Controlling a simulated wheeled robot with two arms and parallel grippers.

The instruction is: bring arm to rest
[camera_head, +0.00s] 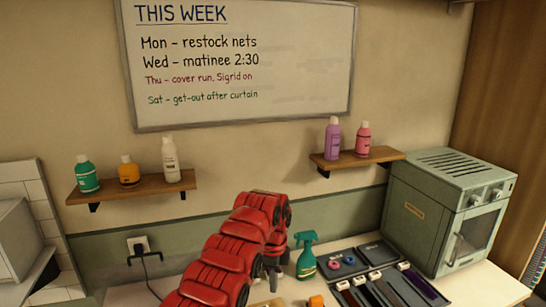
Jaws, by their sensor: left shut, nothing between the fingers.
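My left arm, red and segmented, comes up from the bottom of the head view and bends over near the middle. My left gripper (273,272) hangs small and dark below the bend, partly hidden by the arm. It is shut and empty, just left of a green spray bottle (306,256) on the counter. I cannot tell whether they touch. My right gripper is out of view.
A tray (365,254) of combs and small tools lies on the counter, with an orange item (316,301) near its front. A grey-green cabinet (446,208) stands right. Shelves (132,188) (357,160) hold bottles. A corded plug (138,246) is at the wall.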

